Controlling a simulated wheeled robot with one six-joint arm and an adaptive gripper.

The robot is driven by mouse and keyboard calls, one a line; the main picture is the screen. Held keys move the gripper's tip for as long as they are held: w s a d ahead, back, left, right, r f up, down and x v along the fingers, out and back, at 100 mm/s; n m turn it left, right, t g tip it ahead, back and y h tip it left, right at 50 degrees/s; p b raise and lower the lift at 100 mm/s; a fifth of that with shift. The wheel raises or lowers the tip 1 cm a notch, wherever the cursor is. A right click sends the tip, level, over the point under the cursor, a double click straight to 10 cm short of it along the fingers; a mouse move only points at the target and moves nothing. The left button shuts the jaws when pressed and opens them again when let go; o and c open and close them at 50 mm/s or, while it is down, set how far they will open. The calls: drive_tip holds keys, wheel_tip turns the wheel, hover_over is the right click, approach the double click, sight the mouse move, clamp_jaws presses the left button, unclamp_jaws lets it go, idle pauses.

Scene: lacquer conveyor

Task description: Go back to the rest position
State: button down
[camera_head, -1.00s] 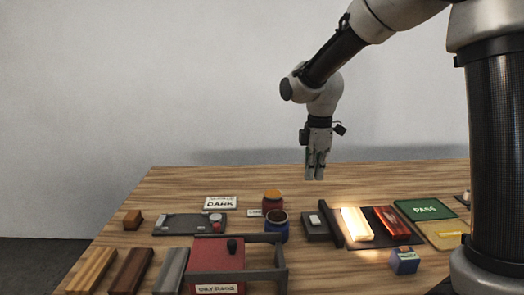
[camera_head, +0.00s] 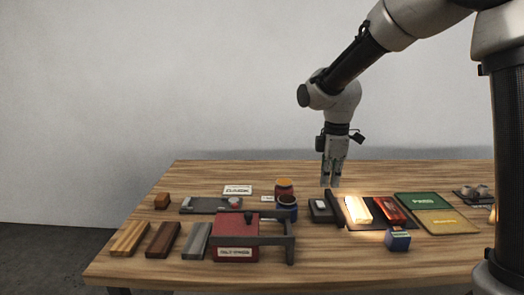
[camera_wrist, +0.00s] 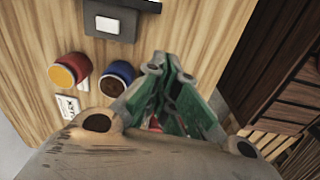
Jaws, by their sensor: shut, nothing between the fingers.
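My gripper (camera_head: 331,181) hangs fingers-down above the back of the wooden table (camera_head: 330,277), shut and empty. In the wrist view its green-padded fingers (camera_wrist: 172,75) are closed together, with nothing between them. The red jar (camera_head: 284,188) and the blue jar (camera_head: 287,207) stand to its lower left in the head view. The dark box with a light button (camera_head: 321,208) lies just below the gripper in the picture. My gripper touches none of these.
A red box (camera_head: 236,232) with a grey frame stands at the front. Several wood and grey bars (camera_head: 163,239) lie left of it. A glowing lamp panel (camera_head: 358,210), a green pad (camera_head: 423,201) and a blue block (camera_head: 398,240) are to the right. Space above the table is free.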

drive_tip(key=s+d+r+m+t, duration=0.2)
drive_tip(key=s+d+r+m, duration=0.2)
drive_tip(key=s+d+m, duration=0.4)
drive_tip(key=s+d+r+m+t, duration=0.1)
drive_tip(key=s+d+r+m, duration=0.3)
drive_tip(key=s+d+m, duration=0.5)
drive_tip(key=shift+s+d+t, duration=0.2)
drive_tip(key=shift+s+t, duration=0.2)
drive_tip(key=shift+s, duration=3.65)
